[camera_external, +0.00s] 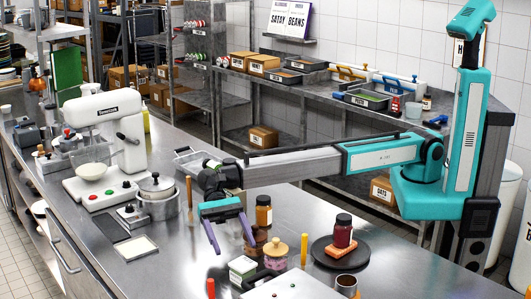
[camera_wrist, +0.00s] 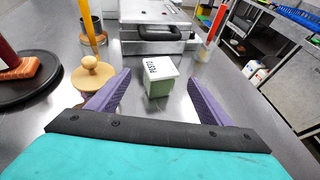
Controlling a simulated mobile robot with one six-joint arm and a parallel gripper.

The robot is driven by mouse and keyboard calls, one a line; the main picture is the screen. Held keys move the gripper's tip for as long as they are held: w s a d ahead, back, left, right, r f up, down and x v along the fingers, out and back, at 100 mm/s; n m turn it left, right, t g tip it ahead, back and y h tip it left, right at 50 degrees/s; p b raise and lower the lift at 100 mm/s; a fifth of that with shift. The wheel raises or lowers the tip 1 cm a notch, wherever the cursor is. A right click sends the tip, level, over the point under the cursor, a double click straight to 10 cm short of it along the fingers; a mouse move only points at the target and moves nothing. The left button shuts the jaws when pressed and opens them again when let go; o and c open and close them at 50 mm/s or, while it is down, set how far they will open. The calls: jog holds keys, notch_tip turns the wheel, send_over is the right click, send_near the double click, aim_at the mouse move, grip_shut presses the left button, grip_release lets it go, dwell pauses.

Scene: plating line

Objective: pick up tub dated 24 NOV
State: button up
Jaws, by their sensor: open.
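A small tub (camera_wrist: 160,76) with a white lid and pale green sides stands upright on the steel counter. Dark lettering on its lid is upside down in the wrist view and too small to read surely. The same tub appears in the external view (camera_external: 242,268), below and slightly right of my gripper (camera_external: 230,238). My gripper is open and empty, its two purple fingers pointing down toward the counter. In the wrist view, the tub shows between the fingers of my gripper (camera_wrist: 159,77), beyond their tips, with no contact visible.
A tan knobbed wooden object (camera_external: 275,253) stands close right of the tub. A flat metal appliance (camera_wrist: 150,37) with a black handle is just beyond it. A dark plate (camera_external: 318,252) holds a jar and an orange block. An amber jar (camera_external: 264,211) stands behind.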

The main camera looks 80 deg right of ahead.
aim_at(242, 261)
jog(key=shift+x, duration=1.6)
jog(key=shift+p, duration=0.3)
jog(key=shift+s+a, duration=0.2)
jog(key=shift+a, duration=0.2)
jog(key=shift+p+x, duration=1.05)
jog(key=shift+x, duration=1.15)
jog(key=c, duration=1)
